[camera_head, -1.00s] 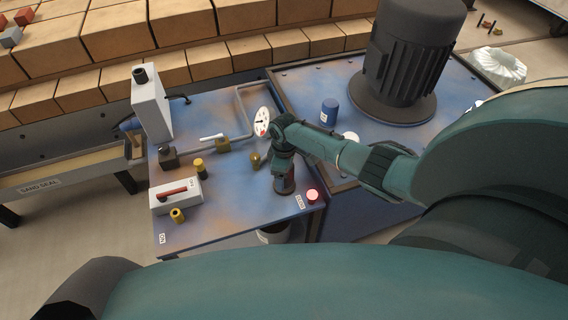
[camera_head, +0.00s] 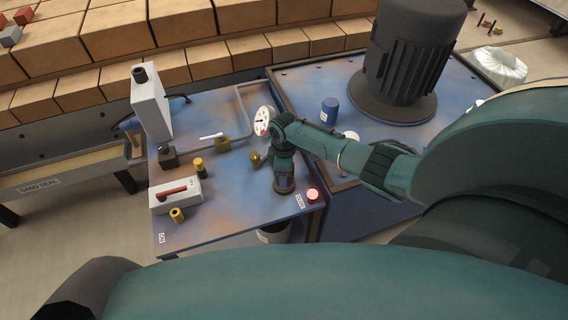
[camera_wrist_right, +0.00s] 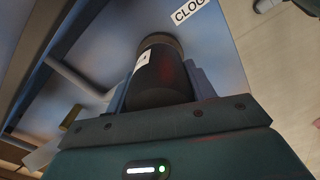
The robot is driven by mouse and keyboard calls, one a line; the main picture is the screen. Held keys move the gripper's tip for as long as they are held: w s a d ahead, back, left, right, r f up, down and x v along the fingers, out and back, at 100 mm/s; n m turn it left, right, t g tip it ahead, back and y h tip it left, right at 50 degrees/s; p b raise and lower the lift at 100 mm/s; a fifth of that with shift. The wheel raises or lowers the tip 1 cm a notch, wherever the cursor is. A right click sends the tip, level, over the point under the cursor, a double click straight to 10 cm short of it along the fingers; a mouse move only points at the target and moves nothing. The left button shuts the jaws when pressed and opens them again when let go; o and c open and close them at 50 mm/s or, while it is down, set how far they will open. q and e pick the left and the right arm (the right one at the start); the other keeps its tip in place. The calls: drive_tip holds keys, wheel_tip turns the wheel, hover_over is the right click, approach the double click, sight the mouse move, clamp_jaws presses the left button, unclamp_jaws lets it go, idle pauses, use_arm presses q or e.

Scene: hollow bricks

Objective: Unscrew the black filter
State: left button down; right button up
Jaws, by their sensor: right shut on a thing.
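The black filter (camera_wrist_right: 160,76) is a dark cylinder with a white label, standing on the blue panel top (camera_head: 225,192). In the right wrist view a brownish ring shows at its far end, against the panel. My right gripper (camera_wrist_right: 158,92) is shut on it, with one finger on each side. In the head view the right gripper (camera_head: 284,186) points down at the front right of the panel, and the filter is mostly hidden by it. My left gripper is not in view.
A red button (camera_head: 312,194) is close to the right of my right gripper. A small brass fitting (camera_head: 255,159), a round gauge (camera_head: 263,121) and a grey pipe stand behind it. A white box with a red handle (camera_head: 172,193) is at left; a large dark motor (camera_head: 408,65) is behind right.

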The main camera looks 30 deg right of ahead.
drive_tip(key=shift+n, duration=0.4)
drive_tip(key=shift+n, duration=1.4)
drive_tip(key=shift+n+b, duration=0.5)
drive_tip(key=shift+n, duration=1)
drive_tip(key=shift+n, duration=0.5)
drive_tip(key=shift+n+b, duration=0.3)
drive_tip(key=shift+n, duration=0.6)
